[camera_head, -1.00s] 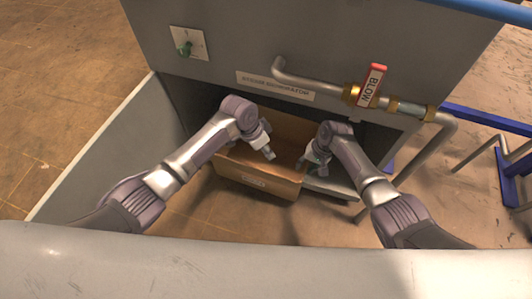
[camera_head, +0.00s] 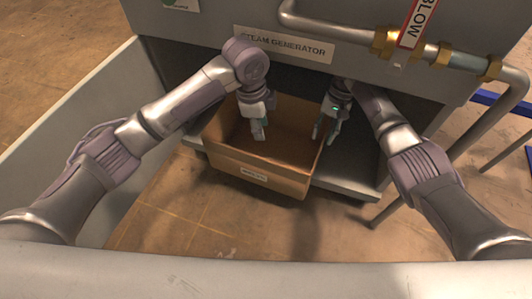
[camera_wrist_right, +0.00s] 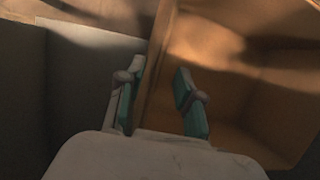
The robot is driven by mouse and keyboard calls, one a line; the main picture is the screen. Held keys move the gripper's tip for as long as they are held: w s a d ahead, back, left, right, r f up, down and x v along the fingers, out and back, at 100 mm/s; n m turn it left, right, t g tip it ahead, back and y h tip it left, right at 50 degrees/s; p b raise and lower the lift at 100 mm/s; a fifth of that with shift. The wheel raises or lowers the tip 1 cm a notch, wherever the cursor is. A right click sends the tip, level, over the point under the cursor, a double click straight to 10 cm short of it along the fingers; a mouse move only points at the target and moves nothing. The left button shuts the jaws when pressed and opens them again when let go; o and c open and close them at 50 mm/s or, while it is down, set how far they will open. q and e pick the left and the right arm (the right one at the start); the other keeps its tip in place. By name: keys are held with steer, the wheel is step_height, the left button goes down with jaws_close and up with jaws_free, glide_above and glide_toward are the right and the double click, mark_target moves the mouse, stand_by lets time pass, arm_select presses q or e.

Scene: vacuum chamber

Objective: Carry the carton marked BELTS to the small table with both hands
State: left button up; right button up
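An open brown carton (camera_head: 260,180) sits on a grey shelf (camera_head: 345,180) in the recess under the machine. A small pale label is on its near face; its lettering is too small to read. My left gripper (camera_head: 259,132) points down over the carton's inside; its finger gap does not show clearly. My right gripper (camera_head: 328,128) is at the carton's right wall. In the right wrist view its fingers (camera_wrist_right: 158,100) are apart, with the edge of the carton wall (camera_wrist_right: 157,65) between them. The small table cannot be made out.
The machine panel marked STEAM GENERATOR (camera_head: 283,45) overhangs the carton's back. A pipe with a BLOW tag (camera_head: 418,20) crosses at upper right. A grey side panel (camera_head: 85,125) stands at left. Brown floor (camera_head: 165,215) is open in front of the shelf.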

mark_target(320, 150)
steer(key=shift+w+d+r+b, duration=0.1)
steer(key=shift+w+d+b, duration=0.1)
steer(key=shift+b, duration=1.05)
steer(key=shift+r+g+h+b, duration=0.3)
steer(key=shift+g, duration=0.1)
arm_select(q)
steer(key=s+a+m, duration=0.1)
steer(key=s+a+m+y, duration=0.1)
steer(key=shift+s+a+f+m, duration=0.1)
steer(key=shift+s+f+m, duration=0.2)
steer(key=shift+s+f, duration=0.05)
arm_select(e)
steer(key=shift+r, duration=0.35)
